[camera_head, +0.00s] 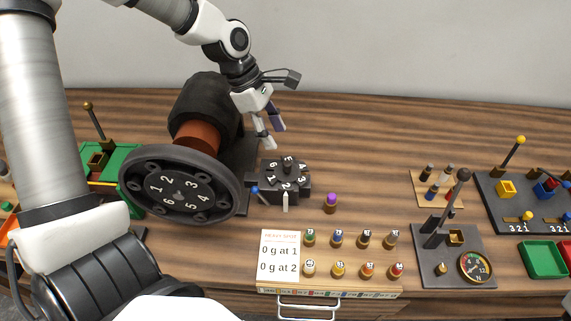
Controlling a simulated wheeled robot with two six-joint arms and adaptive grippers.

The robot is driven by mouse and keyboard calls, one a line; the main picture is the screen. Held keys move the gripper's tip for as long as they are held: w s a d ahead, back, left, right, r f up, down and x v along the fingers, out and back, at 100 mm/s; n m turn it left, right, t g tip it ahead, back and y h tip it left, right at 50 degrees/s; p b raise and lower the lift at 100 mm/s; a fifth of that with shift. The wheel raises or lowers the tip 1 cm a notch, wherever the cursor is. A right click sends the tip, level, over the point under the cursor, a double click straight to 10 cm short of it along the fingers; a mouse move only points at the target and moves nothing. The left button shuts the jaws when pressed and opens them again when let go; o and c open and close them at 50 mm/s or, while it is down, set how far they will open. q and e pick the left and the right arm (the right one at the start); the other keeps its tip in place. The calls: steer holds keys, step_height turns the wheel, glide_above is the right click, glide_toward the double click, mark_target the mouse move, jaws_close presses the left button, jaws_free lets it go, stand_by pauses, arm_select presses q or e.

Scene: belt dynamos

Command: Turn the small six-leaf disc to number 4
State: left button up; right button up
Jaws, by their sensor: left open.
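The small six-leaf disc (287,167) is black with white numbers and sits on a dark block on the table. My right gripper is not in view.
A large dark numbered wheel (180,195) on a drum stands left of the disc. A purple-topped peg (330,203) is to the right. A card (279,256) and several colored pegs are in front. A lever stand (445,240) is further right. The table behind is clear.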

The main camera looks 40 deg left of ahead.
mark_target(286, 163)
arm_select(q)
steer(key=x, duration=0.3)
steer(key=b+x, duration=0.1)
steer(key=x, duration=0.2)
steer(key=a+x, duration=0.1)
steer(key=x, duration=0.2)
steer(key=shift+d+f, duration=0.1)
steer(key=shift+f, duration=0.1)
steer(key=shift+w+d+f, duration=0.15)
steer(key=shift+w+f, duration=0.15)
steer(key=shift+f, duration=0.15)
steer(key=shift+s, duration=0.1)
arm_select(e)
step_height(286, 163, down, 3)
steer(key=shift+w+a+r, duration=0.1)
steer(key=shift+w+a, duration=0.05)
arm_select(q)
steer(key=shift+r, duration=0.1)
jaws_close()
